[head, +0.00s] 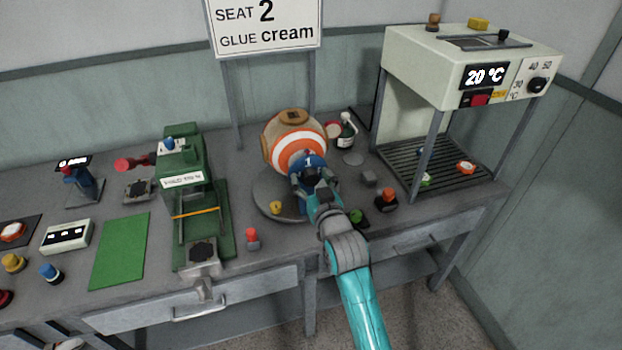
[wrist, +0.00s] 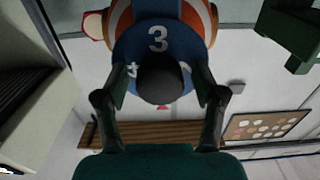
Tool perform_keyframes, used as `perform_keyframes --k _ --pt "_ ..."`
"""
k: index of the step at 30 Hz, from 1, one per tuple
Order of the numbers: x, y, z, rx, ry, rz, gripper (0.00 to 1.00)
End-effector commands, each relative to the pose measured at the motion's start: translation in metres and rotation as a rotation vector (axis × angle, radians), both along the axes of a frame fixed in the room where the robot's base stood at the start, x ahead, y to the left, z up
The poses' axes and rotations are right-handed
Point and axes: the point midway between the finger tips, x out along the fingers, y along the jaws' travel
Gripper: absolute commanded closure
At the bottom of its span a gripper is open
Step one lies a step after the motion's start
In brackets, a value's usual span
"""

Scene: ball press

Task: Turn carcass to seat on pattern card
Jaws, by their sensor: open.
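The carcass (head: 295,140) is a ball with cream, orange and white bands and a blue numbered patch. It sits over a round grey turntable (head: 268,205). In the head view a 1 shows on the blue. In the wrist view a 3 shows on the blue face of the carcass (wrist: 158,38), with other marks partly covered. My gripper (head: 314,180) is at the front of the carcass. In the wrist view my gripper (wrist: 168,88) is open, its fingers on either side of a dark round part; contact is unclear. The card (head: 265,28) reads "SEAT 2, GLUE cream".
A green press (head: 185,215) stands left of the turntable. A heater cabinet (head: 470,65) reading 20 °C stands right, above a slatted rack (head: 440,165). A red-topped piece (head: 252,238) and an orange-topped piece (head: 387,199) stand near the front. A green mat (head: 120,250) lies clear at left.

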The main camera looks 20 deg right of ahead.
Motion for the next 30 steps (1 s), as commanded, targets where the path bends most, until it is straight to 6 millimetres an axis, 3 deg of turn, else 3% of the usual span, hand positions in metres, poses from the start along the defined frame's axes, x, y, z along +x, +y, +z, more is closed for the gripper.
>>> perform_keyframes --k 5,13,23,30 --pt "-0.0001 0.0 0.0001 0.0 0.0 0.0 0.3" --pt "-0.0002 0.0 0.0002 0.0 0.0 0.0 0.98" --pt "-0.0001 0.0 0.0004 0.021 -0.001 0.0 1.0" --pt "0.0 -0.0001 0.0006 0.132 -0.001 0.0 1.0"
